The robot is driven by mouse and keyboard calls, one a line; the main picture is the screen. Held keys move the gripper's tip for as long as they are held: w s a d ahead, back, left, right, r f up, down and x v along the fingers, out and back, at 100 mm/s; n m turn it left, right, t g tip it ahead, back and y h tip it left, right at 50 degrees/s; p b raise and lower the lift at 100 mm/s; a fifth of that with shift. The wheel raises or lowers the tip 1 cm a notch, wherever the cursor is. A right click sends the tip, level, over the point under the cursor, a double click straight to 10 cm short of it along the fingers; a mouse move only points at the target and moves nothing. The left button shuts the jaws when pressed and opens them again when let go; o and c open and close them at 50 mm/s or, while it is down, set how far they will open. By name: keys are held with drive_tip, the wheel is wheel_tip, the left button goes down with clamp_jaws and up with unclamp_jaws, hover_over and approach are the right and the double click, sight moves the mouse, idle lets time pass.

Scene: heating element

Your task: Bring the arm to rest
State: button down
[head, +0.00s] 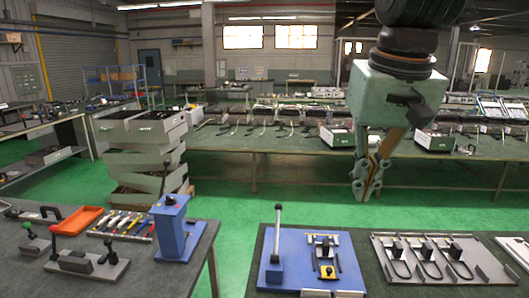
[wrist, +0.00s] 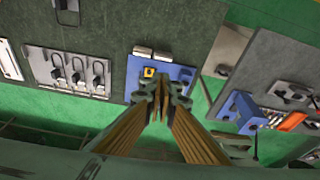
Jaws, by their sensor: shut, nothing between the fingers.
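My gripper (head: 367,188) hangs from the arm at the upper right of the head view, fingers pointing down. In the wrist view my gripper (wrist: 161,88) shows its two fingers meeting at the tips. It is shut and holds nothing. It is in the air, in front of the long back bench and above the level of the near tables, touching nothing that I can see.
A blue fixture plate (head: 345,265) with an upright lever and a grey tray of heating elements (head: 440,258) lie on the near right table. A blue press (head: 175,228) and an orange tray (head: 80,220) are on the near left table. Green floor (head: 240,220) lies open between the tables.

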drive_tip(key=s+f, duration=0.3)
drive_tip(key=s, duration=0.4)
drive_tip(key=s+d+f+b, duration=0.1)
drive_tip(key=s+f, duration=0.2)
drive_tip(key=s, duration=0.5)
drive_tip(key=s+f+t+b, duration=0.1)
drive_tip(key=s+f, duration=0.2)
drive_tip(key=s, duration=0.5)
drive_tip(key=shift+s+d+f, duration=0.15)
drive_tip(key=shift+d+f, duration=0.1)
drive_tip(key=shift+d, duration=0.05)
drive_tip(key=c, duration=3.4)
unclamp_jaws()
drive_tip(key=shift+c, duration=0.2)
